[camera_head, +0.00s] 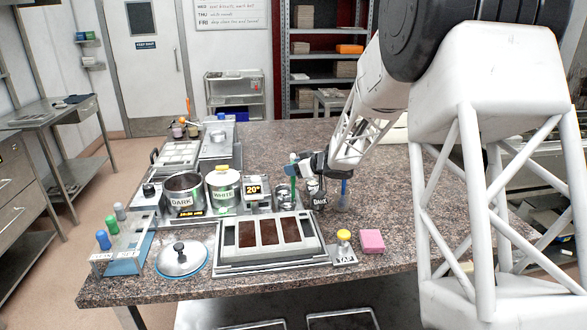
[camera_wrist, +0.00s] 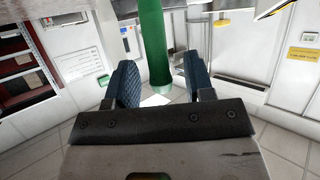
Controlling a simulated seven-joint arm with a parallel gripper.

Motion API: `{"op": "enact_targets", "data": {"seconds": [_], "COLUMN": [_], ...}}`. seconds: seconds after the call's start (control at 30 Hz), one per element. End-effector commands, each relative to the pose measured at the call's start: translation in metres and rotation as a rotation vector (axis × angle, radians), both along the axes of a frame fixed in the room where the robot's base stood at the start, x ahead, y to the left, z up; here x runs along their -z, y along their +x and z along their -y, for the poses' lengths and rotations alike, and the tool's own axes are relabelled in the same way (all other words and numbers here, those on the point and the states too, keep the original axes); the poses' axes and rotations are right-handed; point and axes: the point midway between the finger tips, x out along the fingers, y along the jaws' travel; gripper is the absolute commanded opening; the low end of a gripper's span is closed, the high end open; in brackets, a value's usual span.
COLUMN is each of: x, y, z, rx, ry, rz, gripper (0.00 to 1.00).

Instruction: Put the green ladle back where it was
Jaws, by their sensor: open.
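The green ladle (camera_head: 293,185) shows as an upright green handle beside the metal pots on the counter; its lower end is hidden. In the wrist view the green handle (camera_wrist: 152,45) stands between the blue finger pads, or just beyond their tips, with a gap on each side. My gripper (camera_head: 293,168) is open at the upper part of the handle; its fingers also show in the wrist view (camera_wrist: 160,82). A blue handle (camera_head: 343,192) stands upright to the right, near a small dark container marked DARK (camera_head: 319,201).
A DARK pot (camera_head: 184,190) and a WHITE pot (camera_head: 223,188) stand to the left.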

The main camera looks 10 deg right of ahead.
Motion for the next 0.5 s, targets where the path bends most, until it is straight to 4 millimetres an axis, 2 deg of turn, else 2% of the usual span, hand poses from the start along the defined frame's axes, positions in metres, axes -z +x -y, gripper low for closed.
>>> {"op": "enact_targets", "data": {"seconds": [0.5], "x": [-0.030], "y": [-0.049], "z": [0.048], "rx": [0.002], "ry": [-0.001], "rz": [0.002], "gripper": [0.48]}}
